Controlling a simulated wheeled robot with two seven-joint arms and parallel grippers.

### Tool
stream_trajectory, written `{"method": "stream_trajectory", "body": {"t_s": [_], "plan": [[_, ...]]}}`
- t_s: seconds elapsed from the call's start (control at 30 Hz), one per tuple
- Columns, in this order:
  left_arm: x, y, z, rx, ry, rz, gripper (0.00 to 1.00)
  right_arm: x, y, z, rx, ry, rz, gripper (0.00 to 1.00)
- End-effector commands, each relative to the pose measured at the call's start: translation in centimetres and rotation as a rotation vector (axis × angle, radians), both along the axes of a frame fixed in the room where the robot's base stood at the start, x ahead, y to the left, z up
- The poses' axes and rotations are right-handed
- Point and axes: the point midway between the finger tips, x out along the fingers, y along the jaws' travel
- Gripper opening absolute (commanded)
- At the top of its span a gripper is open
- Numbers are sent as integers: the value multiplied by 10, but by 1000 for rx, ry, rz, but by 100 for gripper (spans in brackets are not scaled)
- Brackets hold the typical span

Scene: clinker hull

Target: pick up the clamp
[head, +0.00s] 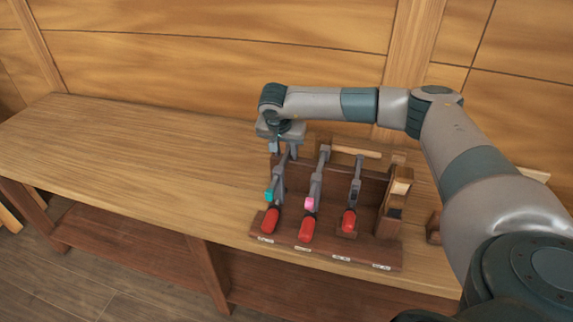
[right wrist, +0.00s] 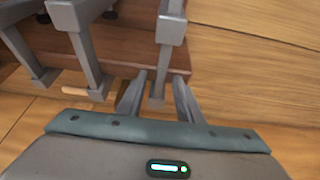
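Several grey bar clamps with red handles stand in a dark wooden rack (head: 330,250). The leftmost clamp (head: 278,180) has a teal band, the middle clamp (head: 316,183) a pink band, and the right clamp (head: 355,185) shows no bright band. My right gripper (head: 284,150) points down at the top of the leftmost clamp. In the right wrist view my open fingers (right wrist: 159,97) stand on either side of that clamp's grey bar (right wrist: 168,55), with gaps on both sides. My left gripper is not in view.
The rack stands near the front edge of a wooden bench (head: 140,150). A wooden block (head: 397,190) is at the rack's right end, and a light wooden rod (head: 355,152) lies behind it. The bench's left side is clear. A planked hull wall (head: 200,60) rises behind.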

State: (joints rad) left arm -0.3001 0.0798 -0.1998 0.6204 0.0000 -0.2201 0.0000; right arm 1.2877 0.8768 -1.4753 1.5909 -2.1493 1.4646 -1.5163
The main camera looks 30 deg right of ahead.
Motion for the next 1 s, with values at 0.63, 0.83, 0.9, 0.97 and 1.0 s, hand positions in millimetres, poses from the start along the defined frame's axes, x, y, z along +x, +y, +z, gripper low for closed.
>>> {"method": "stream_trajectory", "body": {"t_s": [0.63, 0.83, 0.9, 0.97, 1.0], "plan": [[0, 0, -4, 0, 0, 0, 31, 0, 0, -2, 0, 0, 0, 30], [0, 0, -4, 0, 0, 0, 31, 0, 0, -3, 0, 0, 0, 0], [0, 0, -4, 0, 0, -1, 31, 0, 0, -2, 0, 0, 0, 0], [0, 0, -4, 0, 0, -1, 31, 0, 0, -3, 0, 0, 0, 0], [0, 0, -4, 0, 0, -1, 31, 0, 0, -3, 0, 0, 0, 0]]}}
